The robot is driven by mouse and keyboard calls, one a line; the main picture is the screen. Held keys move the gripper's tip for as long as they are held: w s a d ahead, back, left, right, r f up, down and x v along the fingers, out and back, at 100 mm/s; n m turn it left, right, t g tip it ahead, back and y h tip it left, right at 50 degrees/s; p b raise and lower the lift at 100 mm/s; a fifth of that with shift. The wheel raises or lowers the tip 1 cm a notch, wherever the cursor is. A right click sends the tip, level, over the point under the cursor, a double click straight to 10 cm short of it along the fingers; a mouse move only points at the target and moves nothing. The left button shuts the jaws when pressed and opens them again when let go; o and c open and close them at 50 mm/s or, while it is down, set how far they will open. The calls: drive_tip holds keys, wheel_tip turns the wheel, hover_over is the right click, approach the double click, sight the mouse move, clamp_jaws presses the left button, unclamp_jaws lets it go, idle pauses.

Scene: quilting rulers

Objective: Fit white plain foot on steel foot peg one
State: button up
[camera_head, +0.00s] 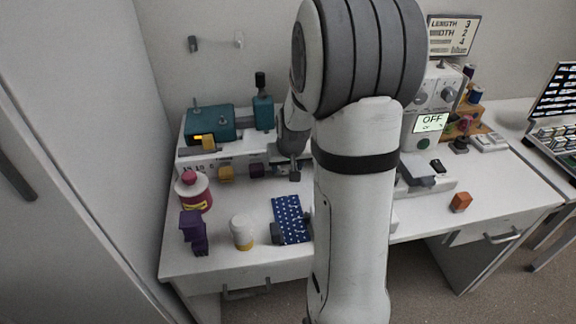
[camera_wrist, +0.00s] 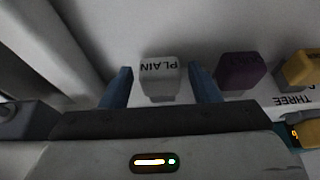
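The white plain foot (camera_wrist: 160,78) is in the wrist view, its PLAIN lettering upside down. It is between the two blue fingers of my gripper (camera_wrist: 161,70), with a narrow gap showing on each side, so the gripper looks open around it. The foot is roughly level with a purple foot (camera_wrist: 240,72) to its right. No steel peg can be made out under or behind the white foot, so I cannot tell whether it is seated on peg one. In the head view my arm hides the white foot.
A yellow foot (camera_wrist: 300,68) is beside the purple one, near a THREE label. In the head view, a pink spool (camera_head: 193,190), a purple block (camera_head: 193,232), a white-and-yellow jar (camera_head: 242,232) and blue dotted cloth (camera_head: 289,218) are on the table. An orange block (camera_head: 460,202) is at right.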

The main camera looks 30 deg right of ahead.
drive_tip(key=shift+o, duration=0.6)
drive_tip(key=p+v, duration=0.1)
drive_tip(key=v, duration=0.6)
drive_tip(key=shift+s+r, duration=0.2)
drive_tip(key=shift+r, duration=0.15)
drive_tip(key=s+a+r+n+g+p, duration=0.1)
drive_tip(key=s+a+r+p, duration=0.4)
drive_tip(key=s, duration=0.4)
drive_tip(key=s+a+r+n+y+p, duration=0.1)
drive_tip(key=s+a+r+n+p, duration=0.1)
drive_tip(key=s+a+r+p, duration=0.3)
drive_tip(key=s+a+r, duration=0.3)
drive_tip(key=s+r, duration=0.1)
drive_tip(key=r, duration=0.1)
drive_tip(key=shift+s+g+p, duration=0.3)
drive_tip(key=shift+s+g, duration=0.1)
